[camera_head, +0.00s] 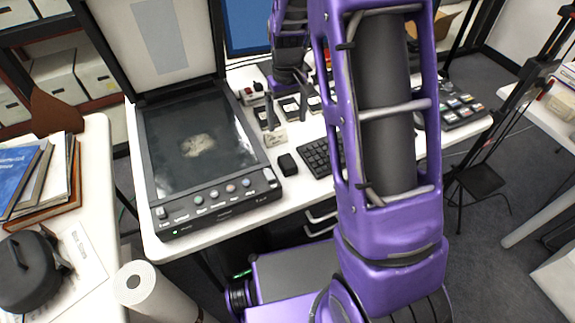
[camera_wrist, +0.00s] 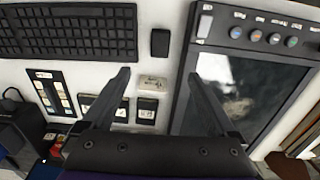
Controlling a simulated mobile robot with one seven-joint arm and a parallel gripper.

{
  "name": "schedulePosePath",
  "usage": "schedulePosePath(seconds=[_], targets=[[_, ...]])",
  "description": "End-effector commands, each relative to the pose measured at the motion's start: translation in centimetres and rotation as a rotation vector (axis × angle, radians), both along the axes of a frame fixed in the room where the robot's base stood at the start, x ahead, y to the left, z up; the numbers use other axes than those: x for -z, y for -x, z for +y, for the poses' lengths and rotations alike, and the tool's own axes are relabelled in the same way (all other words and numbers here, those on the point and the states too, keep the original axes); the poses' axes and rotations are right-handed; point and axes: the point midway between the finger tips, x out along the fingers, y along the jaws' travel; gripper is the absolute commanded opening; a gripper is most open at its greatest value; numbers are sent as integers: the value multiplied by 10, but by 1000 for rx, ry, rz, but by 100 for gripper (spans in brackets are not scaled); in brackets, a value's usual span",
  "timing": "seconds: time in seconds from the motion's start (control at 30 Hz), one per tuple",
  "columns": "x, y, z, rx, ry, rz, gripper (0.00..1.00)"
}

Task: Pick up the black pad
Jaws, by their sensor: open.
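A small plain black block (camera_head: 288,163), which looks like the black pad, lies flat on the white desk between the scanner and the keyboard. In the wrist view the black pad (camera_wrist: 160,42) lies beyond my fingertips, nearly centred between them. My gripper (camera_wrist: 159,76) is open with nothing between its fingers. In the head view my gripper (camera_head: 287,112) points down over the desk, on the far side of the pad and apart from it. A small beige block (camera_wrist: 152,84) lies between my fingers and the pad in the wrist view.
A flatbed scanner (camera_head: 197,152) with its lid up stands left of the pad. A black keyboard (camera_head: 320,157) lies close on its right. Small black-framed items (camera_wrist: 147,110) lie behind the beige block. Bare white desk surrounds the pad narrowly.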

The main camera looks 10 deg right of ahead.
Motion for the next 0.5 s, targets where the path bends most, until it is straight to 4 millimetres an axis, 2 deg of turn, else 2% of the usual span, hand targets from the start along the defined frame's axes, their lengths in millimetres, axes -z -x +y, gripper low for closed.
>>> schedulePosePath(seconds=[0.13,0.5], targets=[[23,2,0,0,0,7,92],[101,2,0,0,1,5,92]])
